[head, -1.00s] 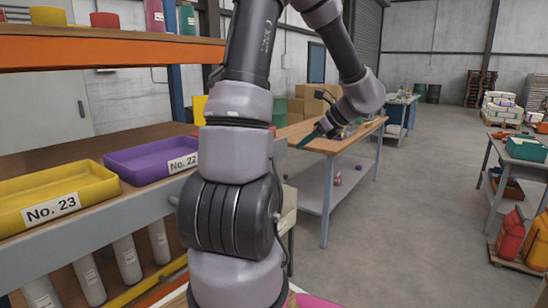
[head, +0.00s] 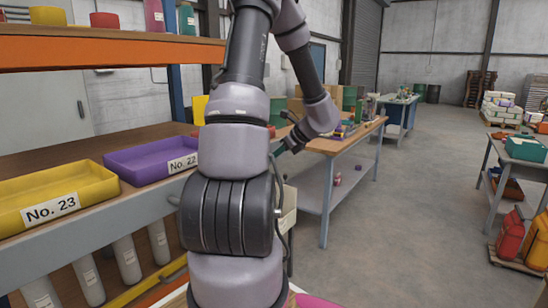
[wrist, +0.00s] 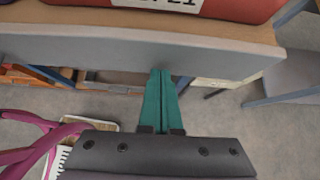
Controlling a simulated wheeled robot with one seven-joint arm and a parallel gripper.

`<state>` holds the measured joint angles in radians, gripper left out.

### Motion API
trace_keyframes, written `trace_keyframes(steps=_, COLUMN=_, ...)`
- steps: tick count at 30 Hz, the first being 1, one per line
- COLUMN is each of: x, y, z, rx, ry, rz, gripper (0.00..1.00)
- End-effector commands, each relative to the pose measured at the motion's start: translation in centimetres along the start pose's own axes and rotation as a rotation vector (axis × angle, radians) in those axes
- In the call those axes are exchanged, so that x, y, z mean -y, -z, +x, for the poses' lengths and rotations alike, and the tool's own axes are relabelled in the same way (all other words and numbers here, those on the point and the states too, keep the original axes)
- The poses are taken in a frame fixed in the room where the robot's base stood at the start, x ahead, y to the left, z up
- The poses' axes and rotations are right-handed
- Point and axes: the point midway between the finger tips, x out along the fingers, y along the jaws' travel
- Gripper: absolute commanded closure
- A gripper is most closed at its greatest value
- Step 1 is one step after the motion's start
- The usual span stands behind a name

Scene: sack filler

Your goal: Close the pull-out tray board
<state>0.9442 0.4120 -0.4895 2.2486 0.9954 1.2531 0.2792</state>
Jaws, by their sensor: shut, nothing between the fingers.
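The pull-out tray board (head: 134,205) is a wooden shelf board with a grey front edge, at the left in the head view. It carries a yellow tray (head: 60,195) labelled No. 23 and a purple tray (head: 150,157) labelled No. 22. In the wrist view the board's grey front edge (wrist: 100,50) crosses the top, with a red tray (wrist: 230,8) behind it. My gripper (wrist: 160,76) has green fingers, shut together and empty, with tips at the lower border of that edge. I cannot tell whether they touch it. My arm hides part of the board in the head view.
An orange shelf (head: 110,50) runs above the board. Several bottles (head: 125,258) stand below it. A wooden workbench (head: 345,140) stands beyond my gripper. The grey floor (head: 410,230) at the right is open. A magenta object (wrist: 30,150) lies low in the wrist view.

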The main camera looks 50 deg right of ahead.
Motion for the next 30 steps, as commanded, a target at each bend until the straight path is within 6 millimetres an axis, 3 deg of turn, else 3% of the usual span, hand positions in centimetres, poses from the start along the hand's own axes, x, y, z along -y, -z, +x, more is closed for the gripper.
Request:
trace_keyframes(steps=14, x=-0.1, y=-0.6, z=0.7, rx=0.001, ry=-0.003, rz=-0.002, gripper=1.00)
trace_keyframes(steps=20, x=-0.1, y=-2.8, z=3.1, rx=0.002, ry=-0.006, rz=-0.005, gripper=1.00)
trace_keyframes(steps=30, x=-0.2, y=-8.1, z=9.0, rx=0.001, ry=-0.006, rz=-0.004, gripper=1.00)
